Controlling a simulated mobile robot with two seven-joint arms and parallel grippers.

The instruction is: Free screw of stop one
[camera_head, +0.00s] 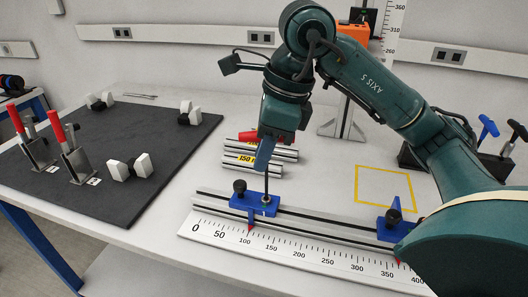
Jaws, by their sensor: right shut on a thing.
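The first stop, a blue block (243,203) with a black knob (239,186), sits on the rail at the left. Its red pointer is near the 100 mark of the scale (300,255). A second blue stop (388,227) is farther right on the rail, partly beside my arm. My left gripper is not in view.
Metal tubes with yellow labels (247,158) lie behind the rail. A yellow outlined square (384,188) on the table is empty. A dark mat (100,150) with red-handled clamps (71,148) lies left.

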